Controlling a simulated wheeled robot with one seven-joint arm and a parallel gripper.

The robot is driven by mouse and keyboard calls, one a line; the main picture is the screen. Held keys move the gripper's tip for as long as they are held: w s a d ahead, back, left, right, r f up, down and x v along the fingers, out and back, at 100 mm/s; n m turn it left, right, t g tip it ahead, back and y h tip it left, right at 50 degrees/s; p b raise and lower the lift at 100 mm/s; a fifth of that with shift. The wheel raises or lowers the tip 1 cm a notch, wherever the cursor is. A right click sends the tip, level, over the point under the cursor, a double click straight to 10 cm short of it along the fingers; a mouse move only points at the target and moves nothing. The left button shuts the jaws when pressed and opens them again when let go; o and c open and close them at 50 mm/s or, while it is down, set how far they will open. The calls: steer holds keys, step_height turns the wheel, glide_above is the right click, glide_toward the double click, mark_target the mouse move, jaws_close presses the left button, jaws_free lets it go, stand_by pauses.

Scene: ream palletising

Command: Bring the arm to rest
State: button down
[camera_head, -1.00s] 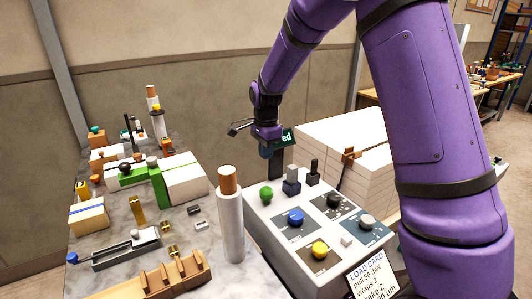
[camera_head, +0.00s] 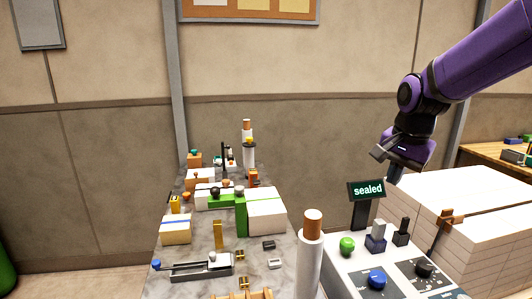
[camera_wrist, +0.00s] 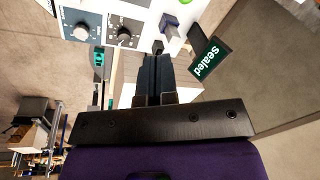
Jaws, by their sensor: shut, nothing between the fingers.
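My purple arm (camera_head: 480,50) reaches in from the upper right in the head view. My gripper (camera_head: 392,178) hangs from its end, above and behind the control panel and beside the stack of white reams (camera_head: 485,200). In the wrist view the dark fingers of my gripper (camera_wrist: 157,60) lie together, shut and empty. They point toward the control panel (camera_wrist: 75,18). In the head view the fingertips are small and partly lost against the scene.
A sign reading "sealed" (camera_head: 368,191) stands close left of my gripper. The panel carries a green knob (camera_head: 347,246) and a blue knob (camera_head: 377,279). A white roll (camera_head: 310,262) stands upright by the panel. The marble table (camera_head: 190,243) holds white packs and small tools.

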steer(key=s+d+r+n+t, duration=0.1)
steer(key=s+n, duration=0.3)
steer(key=s, duration=0.7)
steer(key=s+d+r+n+t, duration=0.1)
steer(key=s+r+n, duration=0.3)
steer(key=s, duration=0.7)
steer(key=shift+s+d+n+t, duration=0.2)
steer(key=shift+n+t, duration=0.3)
steer(key=shift+n, duration=0.2)
